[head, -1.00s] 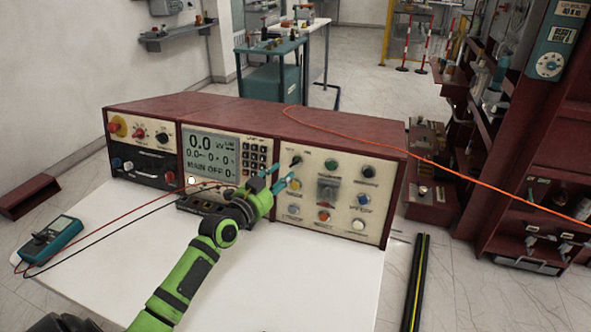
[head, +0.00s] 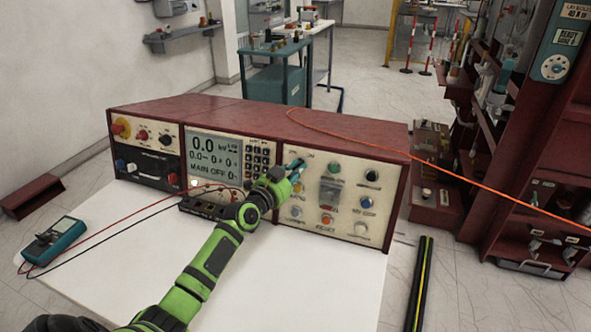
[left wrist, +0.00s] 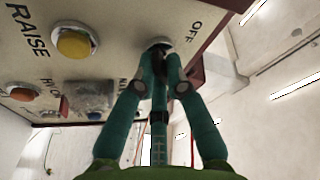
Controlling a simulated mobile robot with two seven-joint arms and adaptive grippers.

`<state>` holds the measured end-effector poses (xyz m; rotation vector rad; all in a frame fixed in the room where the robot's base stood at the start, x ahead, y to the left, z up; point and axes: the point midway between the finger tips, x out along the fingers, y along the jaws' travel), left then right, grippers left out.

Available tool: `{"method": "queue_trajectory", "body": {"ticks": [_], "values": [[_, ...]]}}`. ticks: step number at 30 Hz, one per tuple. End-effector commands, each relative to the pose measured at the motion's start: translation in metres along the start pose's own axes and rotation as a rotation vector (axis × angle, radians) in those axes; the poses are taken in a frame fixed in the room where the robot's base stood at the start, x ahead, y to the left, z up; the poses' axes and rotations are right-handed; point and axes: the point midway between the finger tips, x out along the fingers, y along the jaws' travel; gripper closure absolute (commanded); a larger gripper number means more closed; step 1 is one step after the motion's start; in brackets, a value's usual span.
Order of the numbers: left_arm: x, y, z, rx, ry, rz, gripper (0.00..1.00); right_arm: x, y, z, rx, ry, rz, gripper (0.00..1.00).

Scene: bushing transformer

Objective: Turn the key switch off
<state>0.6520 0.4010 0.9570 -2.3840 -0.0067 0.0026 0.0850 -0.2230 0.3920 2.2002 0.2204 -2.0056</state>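The key switch (left wrist: 160,42) is on the cream right-hand panel (head: 348,176) of the dark red console. In the left wrist view it has a pale round collar, and the word OFF is printed beside it. My left gripper (head: 296,167) reaches the panel's upper left corner in the head view and covers the switch there. In the left wrist view its teal fingers (left wrist: 162,60) are closed together at the collar, around the key. The key itself is mostly hidden, so its turn angle cannot be told. My right gripper is not in view.
A yellow button (left wrist: 73,43) and an orange button (left wrist: 24,94) sit near the fingers. The console display (head: 214,157) reads 0.0 and MAIN OFF. A meter (head: 54,241) with red and black leads lies left on the white tabletop (head: 300,285). An orange cable (head: 450,172) crosses the console's top.

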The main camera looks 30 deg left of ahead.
Motion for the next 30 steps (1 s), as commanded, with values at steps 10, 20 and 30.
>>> {"method": "queue_trajectory", "body": {"ticks": [10, 20, 30], "values": [[0.000, -0.001, -0.001, -0.034, 0.001, -0.013, 1.00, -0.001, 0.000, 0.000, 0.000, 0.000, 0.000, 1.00], [0.000, 0.000, -0.003, -0.233, 0.001, -0.080, 1.00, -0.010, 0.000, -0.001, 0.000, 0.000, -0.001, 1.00], [0.001, 0.000, -0.006, -0.540, 0.001, -0.184, 1.00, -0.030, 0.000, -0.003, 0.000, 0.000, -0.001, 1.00]]}}
